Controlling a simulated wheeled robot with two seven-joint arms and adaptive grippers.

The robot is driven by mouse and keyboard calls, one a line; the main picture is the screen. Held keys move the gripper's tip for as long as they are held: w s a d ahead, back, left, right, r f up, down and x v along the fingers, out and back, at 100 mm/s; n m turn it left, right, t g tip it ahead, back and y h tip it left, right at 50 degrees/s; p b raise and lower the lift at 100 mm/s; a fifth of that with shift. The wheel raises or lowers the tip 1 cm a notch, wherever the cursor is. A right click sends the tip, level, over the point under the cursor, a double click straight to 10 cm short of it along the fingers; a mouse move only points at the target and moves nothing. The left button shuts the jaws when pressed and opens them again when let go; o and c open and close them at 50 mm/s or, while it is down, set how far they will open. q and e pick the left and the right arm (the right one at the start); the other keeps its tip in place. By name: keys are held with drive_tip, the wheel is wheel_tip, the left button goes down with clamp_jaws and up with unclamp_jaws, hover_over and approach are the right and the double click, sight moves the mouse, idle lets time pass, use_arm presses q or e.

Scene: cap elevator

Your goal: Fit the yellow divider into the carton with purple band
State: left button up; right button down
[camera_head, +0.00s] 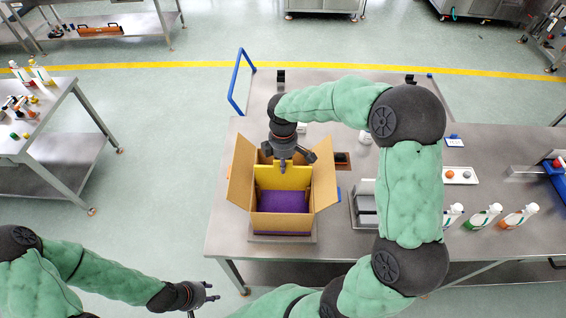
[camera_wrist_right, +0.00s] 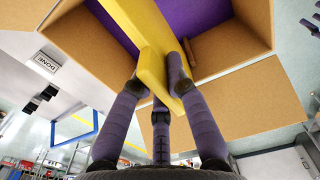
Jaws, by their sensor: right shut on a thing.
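The open cardboard carton (camera_head: 283,222) stands upright on the metal table, its left and right flaps spread outward. Purple shows inside it and along its lower front edge. The yellow divider (camera_head: 282,177) is upright in the carton's opening, towards the back wall, its lower edge meeting the purple in the picture. My right gripper (camera_head: 283,162) is above the carton and shut on the divider's top edge. In the right wrist view the divider (camera_wrist_right: 146,40) runs between the fingers into the carton. My left gripper (camera_head: 207,292) is empty and looks open, left of the table.
A grey metal holder (camera_head: 364,210) stands right of the carton. Several bottles (camera_head: 483,217) and a white tray with small balls (camera_head: 459,176) are further right. A blue handle frame (camera_head: 240,82) rises behind the table. My right arm spans above the table.

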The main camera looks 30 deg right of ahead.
sight(283, 181)
drive_tip(key=shift+f+b, duration=3.35)
drive_tip(key=shift+f, duration=1.85)
drive_tip(key=c, duration=1.1)
unclamp_jaws()
drive_tip(key=shift+c, duration=0.2)
drive_tip(key=shift+r, duration=0.1)
wheel_tip(283, 181, up, 12)
drive_tip(key=shift+f, duration=0.1)
